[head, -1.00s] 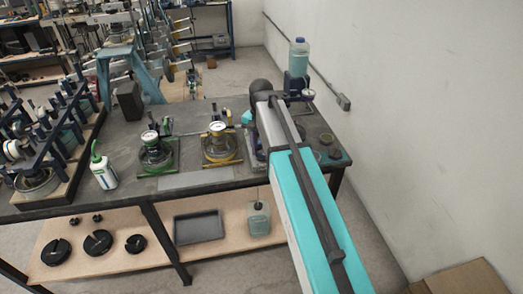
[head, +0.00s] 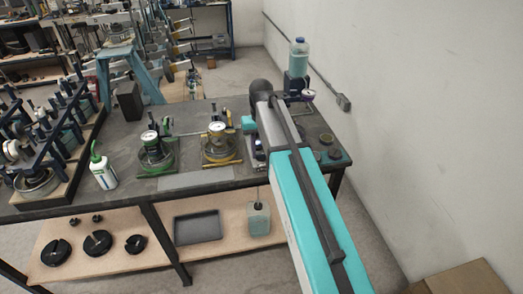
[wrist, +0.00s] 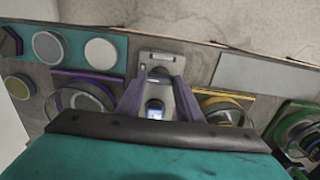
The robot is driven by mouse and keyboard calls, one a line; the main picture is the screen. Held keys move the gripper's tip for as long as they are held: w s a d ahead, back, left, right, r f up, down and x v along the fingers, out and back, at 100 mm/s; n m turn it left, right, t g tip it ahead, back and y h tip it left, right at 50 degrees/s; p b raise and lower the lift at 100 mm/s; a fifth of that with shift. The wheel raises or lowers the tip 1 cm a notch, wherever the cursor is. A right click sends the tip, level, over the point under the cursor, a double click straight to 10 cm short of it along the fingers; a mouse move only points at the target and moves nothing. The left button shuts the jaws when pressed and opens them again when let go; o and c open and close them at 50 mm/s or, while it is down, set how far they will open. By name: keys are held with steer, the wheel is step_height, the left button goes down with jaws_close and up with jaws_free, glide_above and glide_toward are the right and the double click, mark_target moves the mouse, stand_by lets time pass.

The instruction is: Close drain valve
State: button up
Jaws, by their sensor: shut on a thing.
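My gripper (wrist: 160,80) shows in the wrist view as two purple-grey fingers over the bench. The fingers close around a small silver fitting with a bluish-lit face (wrist: 156,107), which I take to be the drain valve. A pale metal block (wrist: 160,57) sits just beyond the fingertips near the bench edge. The fingers and my teal wrist hide most of the valve, so I cannot tell its handle angle. In the head view my arm covers the fingertips and the valve.
A yellow-based cell with a gauge (head: 218,142) and a green-based one (head: 153,158) stand left of my arm. A purple-rimmed cell (wrist: 84,96) is close left in the wrist view. A bottle (head: 299,58) stands at the back near the wall. A grey plate (head: 195,180) lies at the front.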

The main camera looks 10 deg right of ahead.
stand_by(0.4)
steer(key=o, duration=1.1)
steer(key=shift+r, duration=0.1)
step_height(320, 180, up, 14)
steer(key=p, duration=0.7)
steer(key=shift+f+p, duration=0.2)
steer(key=shift+p, duration=0.2)
